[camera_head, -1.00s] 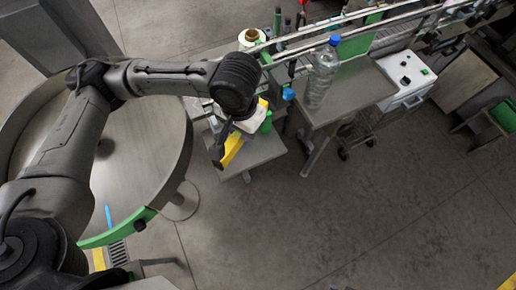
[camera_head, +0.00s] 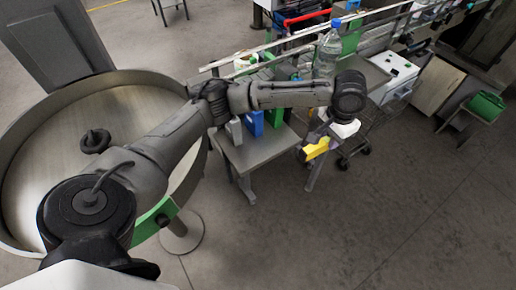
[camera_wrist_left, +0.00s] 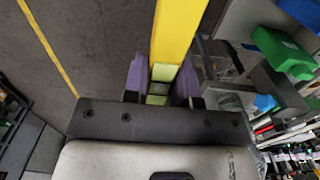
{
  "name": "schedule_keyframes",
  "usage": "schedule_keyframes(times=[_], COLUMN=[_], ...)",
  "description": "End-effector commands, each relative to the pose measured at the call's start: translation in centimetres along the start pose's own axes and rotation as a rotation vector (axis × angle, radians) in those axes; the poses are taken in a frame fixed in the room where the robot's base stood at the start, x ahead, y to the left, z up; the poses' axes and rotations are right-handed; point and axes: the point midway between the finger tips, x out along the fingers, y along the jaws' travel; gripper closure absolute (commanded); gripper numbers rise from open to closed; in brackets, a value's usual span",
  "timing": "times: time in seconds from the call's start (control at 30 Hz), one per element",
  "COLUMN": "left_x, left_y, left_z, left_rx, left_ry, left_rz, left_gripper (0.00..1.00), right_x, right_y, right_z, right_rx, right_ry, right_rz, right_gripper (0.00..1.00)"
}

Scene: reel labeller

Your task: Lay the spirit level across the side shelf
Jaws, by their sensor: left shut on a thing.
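The spirit level is a yellow bar (camera_head: 317,149) in the head view, held over the floor to the right of a small grey table. It also shows in the left wrist view (camera_wrist_left: 176,32), reaching up out of the frame from between the purple-grey fingers. My left gripper (camera_wrist_left: 161,82) is shut on it; in the head view the gripper (camera_head: 308,152) is small and partly hidden by the wrist. The small grey table (camera_head: 244,151) may be the side shelf; I cannot tell for sure. My right gripper is not in view.
Blue (camera_head: 254,123) and green (camera_head: 275,116) containers stand on the small grey table. A clear bottle (camera_head: 327,54) stands behind my wrist near the conveyor rails. A white control box (camera_head: 394,78) is at right. A large round table (camera_head: 45,150) is at left. Floor at lower right is clear.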

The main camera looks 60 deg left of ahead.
Motion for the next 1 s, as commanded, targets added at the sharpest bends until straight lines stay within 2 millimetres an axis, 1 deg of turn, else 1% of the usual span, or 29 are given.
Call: schedule_keyframes(times=[0.03, 0.1, 0.2, 0.33, 0.4, 0.5, 0.57, 0.67, 0.9, 1.0], left_x=[3.2, 5.3, 7.8, 10.3, 11.2, 12.1, 12.5, 13.4, 16.3, 17.5], left_y=[-1.8, -3.9, -6.7, -9.6, -10.7, -11.8, -12.4, -13.6, -17.1, -18.3], left_z=[-1.2, -2.4, -3.7, -4.6, -4.8, -5.0, -4.8, -3.9, -0.3, 1.0], left_rx=[-0.015, -0.022, -0.029, -0.034, -0.035, -0.035, -0.035, -0.036, -0.036, -0.034], left_ry=[-0.003, -0.003, -0.002, -0.001, -0.001, 0.001, 0.001, -0.001, -0.002, -0.002], left_rz=[0.001, 0.001, 0.001, 0.001, 0.0, 0.0, -0.001, -0.003, -0.004, -0.003], left_gripper=[1.0, 1.0, 1.0, 1.0, 1.0, 1.0, 1.0, 1.0, 1.0, 1.0], right_x=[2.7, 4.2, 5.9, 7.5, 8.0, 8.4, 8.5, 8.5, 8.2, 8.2], right_y=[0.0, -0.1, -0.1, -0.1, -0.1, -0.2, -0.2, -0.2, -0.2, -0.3], right_z=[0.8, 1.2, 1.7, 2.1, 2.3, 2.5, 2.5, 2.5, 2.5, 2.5], right_rx=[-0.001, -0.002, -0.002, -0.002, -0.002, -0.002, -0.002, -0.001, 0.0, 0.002], right_ry=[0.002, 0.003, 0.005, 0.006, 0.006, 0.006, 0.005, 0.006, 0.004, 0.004], right_rz=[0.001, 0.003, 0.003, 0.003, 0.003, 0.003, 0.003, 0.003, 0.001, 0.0], right_gripper=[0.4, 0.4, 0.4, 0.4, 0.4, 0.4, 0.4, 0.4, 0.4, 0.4])
